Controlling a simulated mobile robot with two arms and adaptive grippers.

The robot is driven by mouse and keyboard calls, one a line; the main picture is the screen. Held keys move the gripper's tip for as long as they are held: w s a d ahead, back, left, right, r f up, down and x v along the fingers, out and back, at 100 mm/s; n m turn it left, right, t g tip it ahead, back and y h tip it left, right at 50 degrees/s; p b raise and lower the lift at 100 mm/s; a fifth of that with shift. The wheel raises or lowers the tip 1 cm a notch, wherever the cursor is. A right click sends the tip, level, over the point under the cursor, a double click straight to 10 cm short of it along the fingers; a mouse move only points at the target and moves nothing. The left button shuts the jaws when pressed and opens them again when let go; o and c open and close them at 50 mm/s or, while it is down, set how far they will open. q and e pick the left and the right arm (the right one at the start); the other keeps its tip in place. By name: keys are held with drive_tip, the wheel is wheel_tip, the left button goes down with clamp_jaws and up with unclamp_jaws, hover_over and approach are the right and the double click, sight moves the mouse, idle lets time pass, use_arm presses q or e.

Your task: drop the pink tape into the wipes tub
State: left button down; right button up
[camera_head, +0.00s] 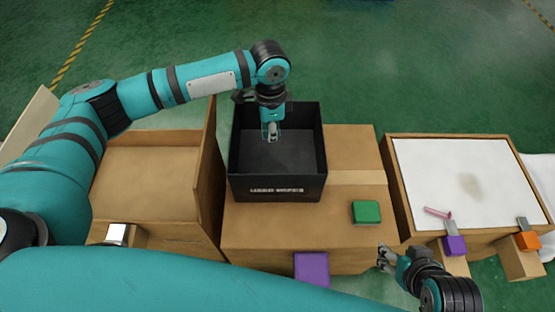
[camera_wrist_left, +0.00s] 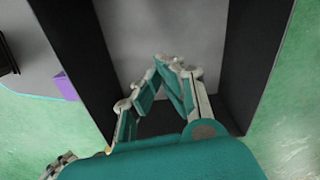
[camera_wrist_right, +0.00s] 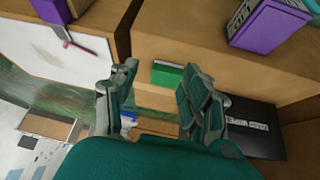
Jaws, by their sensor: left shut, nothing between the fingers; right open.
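The wipes tub (camera_head: 250,178) is a black open box lettered "USED WIPES", standing on the cardboard-brown surface in the middle. My left gripper (camera_head: 271,130) is shut and empty, pointing down into the tub. In the left wrist view, its fingertips (camera_wrist_left: 178,62) meet above the pale tub floor, between dark walls (camera_wrist_left: 75,50). The pink tape (camera_head: 437,212) shows as a thin strip at the white board's near edge, its right end by the purple lever clip; it also shows in the right wrist view (camera_wrist_right: 68,40). My right gripper (camera_head: 385,258) is open and empty, lower right, apart from the tape.
A purple clip (camera_head: 454,245) and an orange clip (camera_head: 528,240) sit along the white board's (camera_head: 450,165) near edge. A green block (camera_head: 366,212) lies right of the tub. A purple box (camera_head: 312,268) is at the front. An open brown box (camera_head: 150,165) stands left.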

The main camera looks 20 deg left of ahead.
use_arm(q)
drive_tip(key=shift+f+b, duration=0.45)
drive_tip(key=shift+b, duration=0.1)
use_arm(e)
drive_tip(key=shift+w+a+r+t+y, duration=0.1)
drive_tip(key=shift+w+a+r+t, duration=0.1)
drive_tip(key=shift+w+t, duration=0.3)
drive_tip(key=shift+w+a+r+t+y, duration=0.15)
drive_tip(key=shift+w+a+t, duration=0.1)
drive_tip(key=shift+w, duration=0.45)
drive_tip(key=shift+w+a+r+t+y, duration=0.1)
drive_tip(key=shift+w+a+r+t, duration=0.1)
drive_tip(key=shift+w+t, duration=0.3)
use_arm(q)
drive_tip(key=c, duration=2.1)
unclamp_jaws()
use_arm(e)
drive_tip(key=shift+w, duration=0.1)
use_arm(q)
drive_tip(key=o, duration=0.5)
drive_tip(key=shift+o, duration=0.2)
wheel_tip(320, 180, up, 12)
drive_tip(key=shift+s+f, duration=0.1)
use_arm(e)
drive_tip(key=shift+f, duration=0.1)
